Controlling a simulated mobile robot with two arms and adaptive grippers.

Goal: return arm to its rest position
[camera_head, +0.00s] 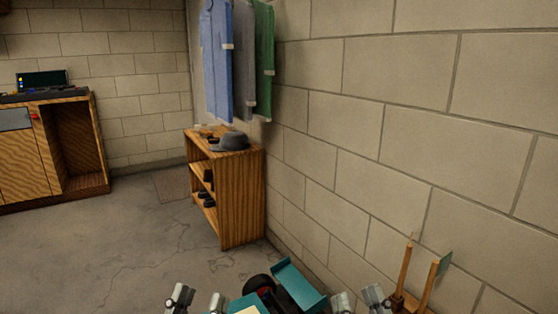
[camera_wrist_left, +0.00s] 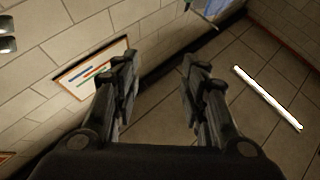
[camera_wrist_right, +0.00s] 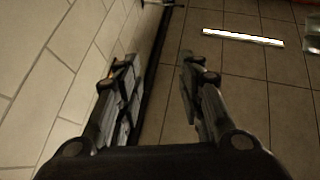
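My left gripper (camera_head: 198,300) shows at the bottom of the head view with its two fingertips apart. It is open and empty in the left wrist view (camera_wrist_left: 160,70). My right gripper (camera_head: 358,300) shows at the bottom of the head view, further right, also with its fingertips apart. It is open and empty in the right wrist view (camera_wrist_right: 158,70). A teal racecar with a rear wing (camera_head: 299,284) and a dark wheel shows between the two grippers in the picture. Its lower part is cut off by the frame edge.
A wooden shelf (camera_head: 241,196) with a grey cap (camera_head: 229,141) stands against the brick wall, below hanging coveralls (camera_head: 216,60). A wooden workbench (camera_head: 75,140) stands at the far left. Wooden-handled tools (camera_head: 404,265) are at lower right. The floor between is open.

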